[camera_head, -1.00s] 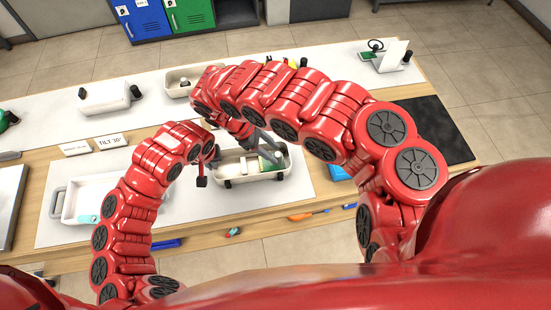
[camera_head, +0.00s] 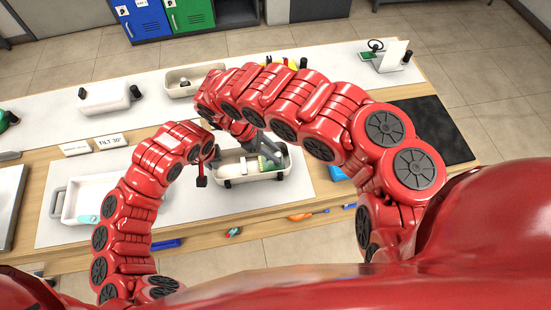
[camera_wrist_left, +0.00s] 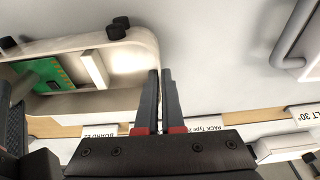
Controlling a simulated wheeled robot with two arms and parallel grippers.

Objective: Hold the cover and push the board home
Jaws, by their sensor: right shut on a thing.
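The cover (camera_head: 240,179) is an open cream shell with black knobs, lying on the white mat at the middle of the bench. It also shows in the left wrist view (camera_wrist_left: 137,62). A green board (camera_wrist_left: 48,75) with gold marks is inside it, beside a cream bar. In the head view the board (camera_head: 270,161) is at the cover's right end. My right gripper (camera_head: 266,151) is shut on the board, with its fingertips partly hidden. My left gripper (camera_wrist_left: 160,72) has its fingers a narrow gap apart at the cover's end wall; contact is unclear.
A white tray (camera_head: 68,204) with a handle stands left of the cover. A closed white housing (camera_head: 104,97) and a small bin (camera_head: 181,86) are at the back. Label cards (camera_head: 110,141) stand behind the tray. Loose tools lie along the front edge.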

